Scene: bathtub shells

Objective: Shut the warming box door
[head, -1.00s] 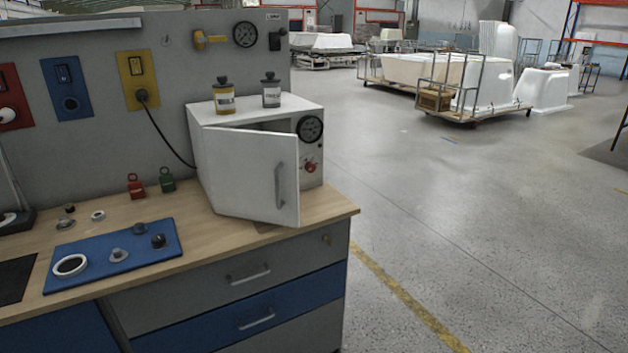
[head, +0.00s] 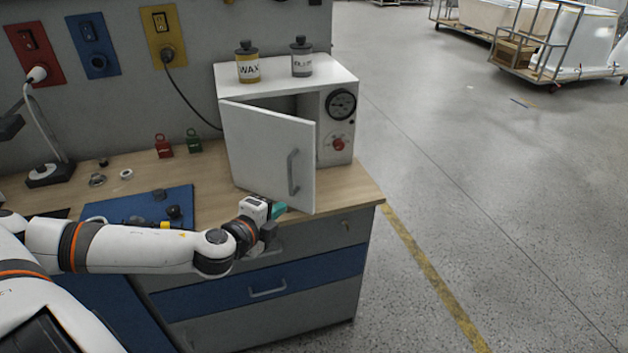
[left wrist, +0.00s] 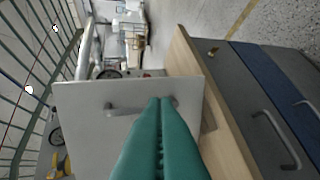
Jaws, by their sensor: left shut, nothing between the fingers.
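The white warming box (head: 285,75) stands on the wooden bench top. Its door (head: 255,150) is hinged at the left and stands partly open, with a dark gap at the top and right. A grey handle (head: 292,172) is on the door's outer face near its free edge. My left gripper (head: 279,209) is shut and empty, in front of the door's lower part and below the handle. In the left wrist view its teal fingers (left wrist: 162,105) point at the door face (left wrist: 80,125) and partly cover the handle (left wrist: 122,108). I cannot tell whether they touch. My right gripper is out of view.
Two jars, one labelled WAX (head: 248,66) and a grey one (head: 301,60), stand on the box. A red tag-like block (head: 163,148) and a green one (head: 194,142) stand left of it. A blue mat (head: 125,205) with small parts lies behind my left arm.

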